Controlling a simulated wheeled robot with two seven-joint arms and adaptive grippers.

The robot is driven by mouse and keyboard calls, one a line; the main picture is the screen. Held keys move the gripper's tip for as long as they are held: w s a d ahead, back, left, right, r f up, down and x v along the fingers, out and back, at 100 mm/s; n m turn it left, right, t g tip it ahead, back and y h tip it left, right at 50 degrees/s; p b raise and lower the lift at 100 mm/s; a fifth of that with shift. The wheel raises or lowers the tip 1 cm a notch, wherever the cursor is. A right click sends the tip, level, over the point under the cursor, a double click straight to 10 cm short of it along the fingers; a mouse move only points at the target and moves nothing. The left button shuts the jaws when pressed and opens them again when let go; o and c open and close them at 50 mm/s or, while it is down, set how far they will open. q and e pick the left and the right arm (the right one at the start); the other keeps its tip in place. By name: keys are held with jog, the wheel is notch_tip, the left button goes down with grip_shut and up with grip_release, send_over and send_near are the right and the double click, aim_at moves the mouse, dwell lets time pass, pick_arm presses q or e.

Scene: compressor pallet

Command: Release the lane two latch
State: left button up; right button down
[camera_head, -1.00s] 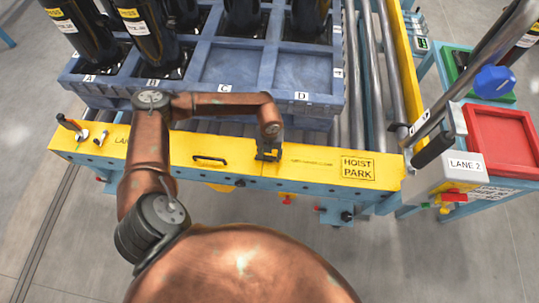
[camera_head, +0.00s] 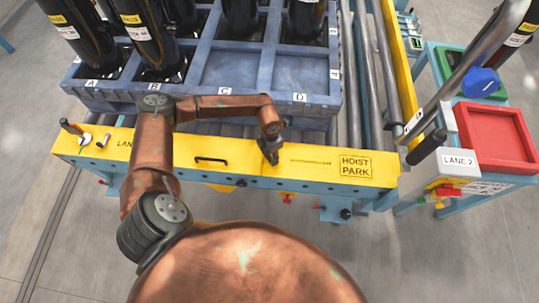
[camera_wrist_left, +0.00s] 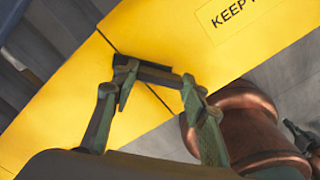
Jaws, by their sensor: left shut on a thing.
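My left gripper (camera_head: 270,155) is over the yellow top of the blue-sided beam (camera_head: 225,148), left of the HOIST PARK label. In the left wrist view its two fingers (camera_wrist_left: 158,78) are closed on a small black piece (camera_wrist_left: 155,74), which looks like a latch handle. This piece sits over a dark seam in the yellow surface. The fingers hide its ends, and in the head view I cannot make it out. My right gripper is not in view.
A blue crate (camera_head: 215,99) with black cylinders stands on rollers behind the beam. A black handle (camera_head: 210,160) is on the beam to the left. On the right are a LANE 2 box (camera_head: 458,160), a red tray (camera_head: 490,135) and a grey post. Grey floor lies in front.

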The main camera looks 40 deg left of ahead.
pick_arm(q)
jog(key=m, duration=0.3)
jog(key=shift+a, duration=0.1)
jog(key=m, duration=0.2)
jog(key=shift+f+m, duration=0.1)
jog(key=shift+m, duration=1.1)
jog(key=o, duration=1.2)
jog(key=shift+c, duration=0.2)
jog(key=shift+r, duration=0.25)
notch_tip(320, 180, up, 12)
jog(key=shift+f, duration=0.2)
